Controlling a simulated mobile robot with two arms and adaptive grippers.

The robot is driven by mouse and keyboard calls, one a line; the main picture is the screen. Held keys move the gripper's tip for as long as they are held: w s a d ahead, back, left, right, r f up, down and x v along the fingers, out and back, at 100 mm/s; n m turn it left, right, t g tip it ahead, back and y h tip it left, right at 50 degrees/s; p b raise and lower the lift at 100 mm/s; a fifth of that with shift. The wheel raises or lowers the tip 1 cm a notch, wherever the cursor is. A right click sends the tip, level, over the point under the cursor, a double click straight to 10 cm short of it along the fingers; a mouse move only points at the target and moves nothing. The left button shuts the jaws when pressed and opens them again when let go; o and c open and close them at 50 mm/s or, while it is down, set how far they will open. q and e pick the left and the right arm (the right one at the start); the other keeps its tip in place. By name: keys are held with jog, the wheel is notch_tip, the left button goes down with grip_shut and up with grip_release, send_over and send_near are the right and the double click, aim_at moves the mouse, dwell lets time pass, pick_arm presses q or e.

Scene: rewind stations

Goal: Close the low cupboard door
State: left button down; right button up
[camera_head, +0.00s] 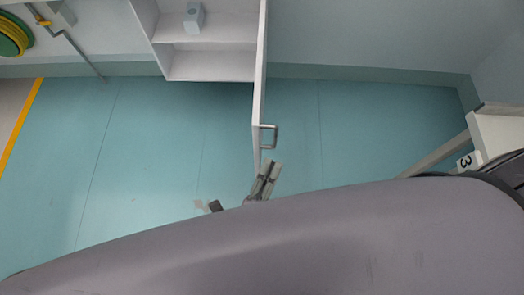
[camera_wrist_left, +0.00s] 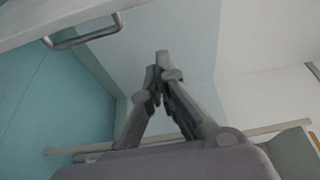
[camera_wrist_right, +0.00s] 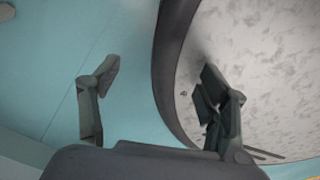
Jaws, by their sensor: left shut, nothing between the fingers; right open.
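The low cupboard (camera_head: 205,63) is white and stands open against the wall in the head view. Its white door (camera_head: 259,90) sticks straight out from the cupboard's right side. A grey bar handle (camera_head: 268,137) sits near the door's free end, on its right face. My left gripper (camera_head: 270,165) is shut and empty beside that free end, slightly right of it. Contact with the door cannot be told. In the left wrist view its fingertips (camera_wrist_left: 160,68) meet, with the handle (camera_wrist_left: 85,32) at upper left. My right gripper (camera_wrist_right: 160,80) is open and empty in the right wrist view.
A small pale box (camera_head: 193,18) stands on the cupboard's shelf. A green and yellow reel (camera_head: 14,35) hangs at far left. A white post marked 3 (camera_head: 480,150) stands at right.

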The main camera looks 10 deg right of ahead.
pick_arm(q)
jog(key=w+d+p, duration=0.1)
jog(key=w, duration=0.7)
jog(key=shift+w+d, duration=0.2)
jog(key=shift+w, duration=0.05)
pick_arm(e)
jog(key=shift+a+r, duration=0.3)
jog(key=shift+r, duration=0.4)
pick_arm(q)
jog(key=shift+f, duration=0.1)
pick_arm(e)
jog(key=shift+d, duration=0.1)
